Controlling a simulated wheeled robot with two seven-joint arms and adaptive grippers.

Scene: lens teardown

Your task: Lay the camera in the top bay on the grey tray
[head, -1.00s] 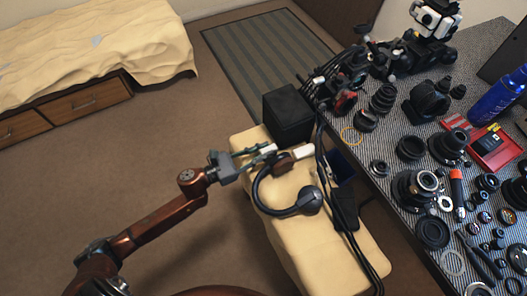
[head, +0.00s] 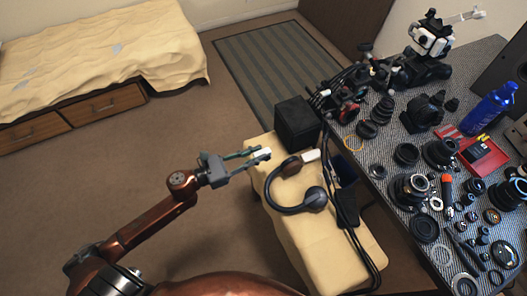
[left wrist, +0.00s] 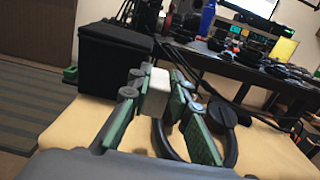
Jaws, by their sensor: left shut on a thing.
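I cannot make out a grey tray with bays. My right gripper is not in view.
The cream bench (head: 315,262) bears a black box (head: 296,124), dark headphones (head: 315,198) and cables. The worktable is crowded with lenses, a red tray (head: 482,156) and a blue bottle (head: 492,104). The floor left of the bench is clear.

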